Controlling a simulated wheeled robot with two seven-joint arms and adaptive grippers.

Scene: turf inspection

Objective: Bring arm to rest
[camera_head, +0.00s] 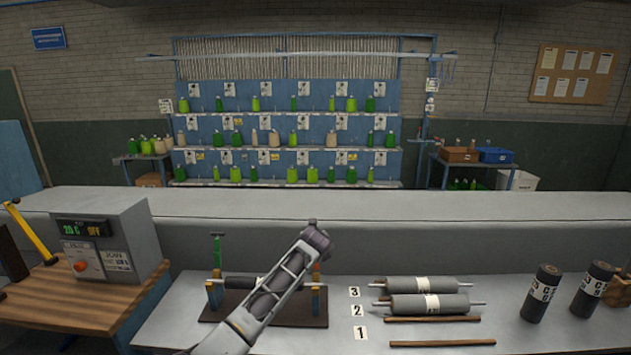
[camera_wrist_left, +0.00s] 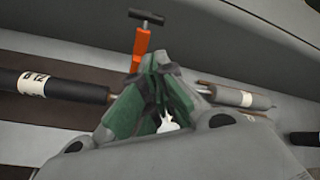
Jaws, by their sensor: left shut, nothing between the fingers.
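My left arm (camera_head: 265,300) comes up from the bottom of the head view and crosses in front of a roller stand. Its dark far end stands above the stand's right side; the fingers are not clear there. In the left wrist view my left gripper (camera_wrist_left: 158,65) has its green fingers drawn together at the tips, with nothing between them. Behind it stands an orange post with a black T-handle (camera_wrist_left: 141,45). A black labelled roller (camera_wrist_left: 60,88) lies to the left of the fingers. My right gripper is not in view.
The stand's dark base (camera_head: 305,318) sits on the pale bench. Two grey rollers (camera_head: 422,285) and two brown rods (camera_head: 442,343) lie to its right by number cards. Two dark cylinders (camera_head: 541,293) stand farther right. A control box (camera_head: 112,240) stands at left.

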